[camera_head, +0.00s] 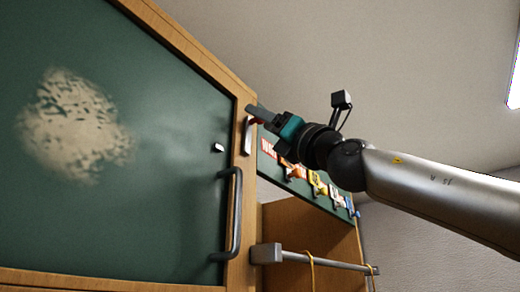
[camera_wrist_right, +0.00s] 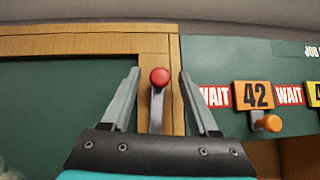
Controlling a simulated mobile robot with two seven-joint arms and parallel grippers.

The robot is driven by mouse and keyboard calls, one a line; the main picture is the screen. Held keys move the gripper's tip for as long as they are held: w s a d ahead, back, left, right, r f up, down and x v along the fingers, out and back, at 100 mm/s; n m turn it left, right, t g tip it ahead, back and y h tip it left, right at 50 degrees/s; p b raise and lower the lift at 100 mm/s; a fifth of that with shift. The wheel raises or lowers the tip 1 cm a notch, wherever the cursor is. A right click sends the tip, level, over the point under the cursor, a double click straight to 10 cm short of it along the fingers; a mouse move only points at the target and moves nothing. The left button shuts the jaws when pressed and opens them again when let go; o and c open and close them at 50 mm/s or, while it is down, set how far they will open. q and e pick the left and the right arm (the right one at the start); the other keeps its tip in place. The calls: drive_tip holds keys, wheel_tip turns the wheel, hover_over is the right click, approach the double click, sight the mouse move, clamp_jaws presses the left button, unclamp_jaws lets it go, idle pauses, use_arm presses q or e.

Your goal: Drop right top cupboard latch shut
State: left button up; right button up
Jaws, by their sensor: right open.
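The latch is a pale grey lever (camera_head: 248,138) on the wooden right edge of the green cupboard door (camera_head: 180,110). Its red knob (camera_wrist_right: 160,77) is at the top end, with the lever (camera_wrist_right: 157,112) running down below it. My right gripper (camera_head: 257,113) is at the latch's upper end, near the door's top right corner. In the right wrist view its two fingers (camera_wrist_right: 160,73) are open, one on each side of the red knob, with gaps visible. The lower part of the lever is hidden by the gripper there. My left gripper is not in view.
A dark vertical handle (camera_head: 236,215) is on the door below the latch. A grey rail (camera_head: 310,259) juts out lower right. Free air lies above the arm.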

drive_tip(key=shift+p+x, duration=0.5)
drive_tip(key=shift+x, duration=0.45)
drive_tip(key=shift+f, duration=0.1)
clamp_jaws()
idle(0.8)
